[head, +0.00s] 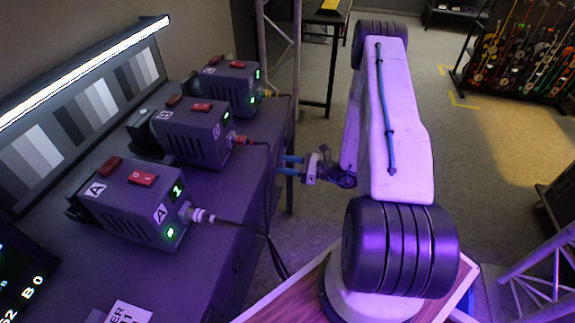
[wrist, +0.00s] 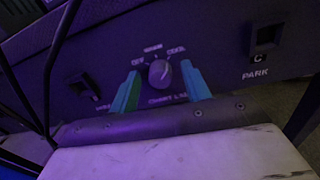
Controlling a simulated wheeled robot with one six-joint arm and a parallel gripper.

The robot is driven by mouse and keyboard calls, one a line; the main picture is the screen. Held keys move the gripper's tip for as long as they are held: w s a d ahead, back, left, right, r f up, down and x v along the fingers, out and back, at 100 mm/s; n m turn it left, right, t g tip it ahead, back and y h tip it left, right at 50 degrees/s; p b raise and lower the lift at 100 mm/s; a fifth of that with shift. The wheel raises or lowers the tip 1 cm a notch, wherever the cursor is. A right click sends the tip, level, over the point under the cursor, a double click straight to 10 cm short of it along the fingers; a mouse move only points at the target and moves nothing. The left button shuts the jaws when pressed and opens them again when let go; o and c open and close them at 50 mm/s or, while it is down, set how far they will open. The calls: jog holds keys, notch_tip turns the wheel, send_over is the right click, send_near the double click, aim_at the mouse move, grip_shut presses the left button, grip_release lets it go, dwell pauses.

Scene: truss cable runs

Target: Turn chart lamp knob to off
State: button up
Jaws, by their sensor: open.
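The chart lamp knob (wrist: 159,73) is a small grey round knob on a dark front panel in the wrist view. Labels above it read OFF at the left, one in the middle that looks like WARM, and COOL at the right. The knob's pointer is too blurred to read surely. My gripper (wrist: 160,79) is open, with one teal finger on each side of the knob; I cannot tell whether they touch it. In the head view my gripper (head: 288,166) is at the bench's right side, and the knob is hidden.
A PARK switch slot (wrist: 265,37) is right of the knob, and another small socket or switch (wrist: 84,87) is left. Dark cables hang at the left. On the bench (head: 225,205) stand several dark boxes with red switches, including box A (head: 135,205). A lit grey-scale chart (head: 85,100) stands behind.

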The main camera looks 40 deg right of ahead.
jog(key=c, duration=1)
jog(key=shift+n, duration=0.4)
jog(key=n, duration=1.8)
jog(key=shift+s+a+f+n+h, duration=0.2)
jog(key=shift+a+n+h, duration=0.1)
jog(key=shift+h, duration=0.1)
